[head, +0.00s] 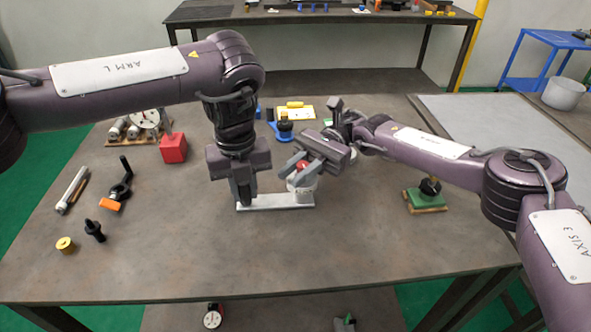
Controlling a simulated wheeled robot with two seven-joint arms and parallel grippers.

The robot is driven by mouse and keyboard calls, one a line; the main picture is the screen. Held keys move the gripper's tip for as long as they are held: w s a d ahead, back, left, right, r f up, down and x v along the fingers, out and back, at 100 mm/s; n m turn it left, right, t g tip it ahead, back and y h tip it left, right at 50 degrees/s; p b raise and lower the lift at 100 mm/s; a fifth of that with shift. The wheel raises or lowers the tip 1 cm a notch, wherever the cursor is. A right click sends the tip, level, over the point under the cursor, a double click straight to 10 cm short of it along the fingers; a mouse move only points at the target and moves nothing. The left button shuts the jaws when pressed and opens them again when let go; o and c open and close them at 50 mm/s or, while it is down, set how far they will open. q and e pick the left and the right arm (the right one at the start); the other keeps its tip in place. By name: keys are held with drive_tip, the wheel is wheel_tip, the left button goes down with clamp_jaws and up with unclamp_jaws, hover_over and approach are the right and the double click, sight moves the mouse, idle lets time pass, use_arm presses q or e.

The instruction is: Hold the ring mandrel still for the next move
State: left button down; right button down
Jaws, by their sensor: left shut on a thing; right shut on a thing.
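A pale round piece with a red part on top (304,187) stands on a light grey base plate (280,203) in the middle of the table. I take this piece for the ring mandrel, though the grippers partly cover it. My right gripper (290,172) comes in from the right, tilted, and is shut at the red top of the piece. My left gripper (243,199) points straight down and is shut at the left end of the plate. What lies between its fingers is hidden.
A black tool with an orange end (117,192), a black knob (94,231) and a brass piece (66,245) lie left. A green block (426,199) sits right. The front table is clear.

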drive_tip(key=shift+n+g+h, duration=0.5)
drive_tip(key=shift+n+h, duration=0.1)
drive_tip(key=c, duration=1.3)
unclamp_jaws()
drive_tip(key=shift+o, duration=0.2)
wheel_tip(320, 180, up, 10)
drive_tip(key=shift+s+d, duration=0.1)
